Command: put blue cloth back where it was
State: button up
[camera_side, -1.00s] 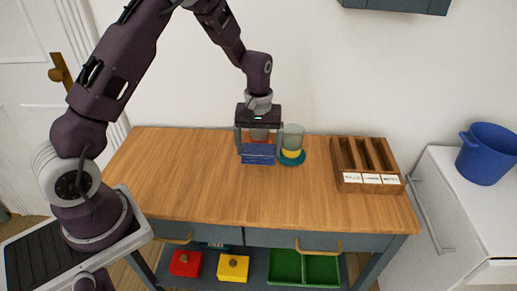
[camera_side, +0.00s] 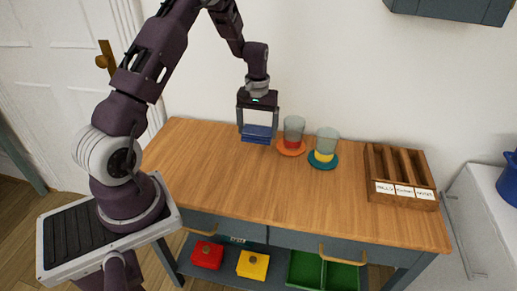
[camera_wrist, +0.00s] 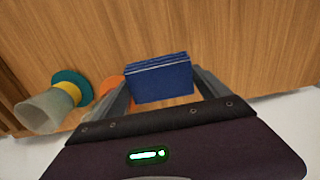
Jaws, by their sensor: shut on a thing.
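The folded blue cloth (camera_side: 257,134) is between the fingers of my gripper (camera_side: 258,124), near the back of the wooden table, left of the two glasses. My gripper is shut on it. In the wrist view the blue cloth (camera_wrist: 160,80) shows as a flat layered block between the fingers, over the wood. I cannot tell whether its lower edge touches the table.
A glass with yellow stands on a teal saucer (camera_side: 334,163). A slotted wooden box (camera_side: 372,172) with labels is at the right. The front table top is clear.

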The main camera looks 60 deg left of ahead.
notch_tip(320, 180, down, 6)
jog(key=shift+f, duration=0.1)
jog(key=o, duration=1.1)
jog(key=shift+f, duration=0.1)
jog(key=shift+o, duration=0.2)
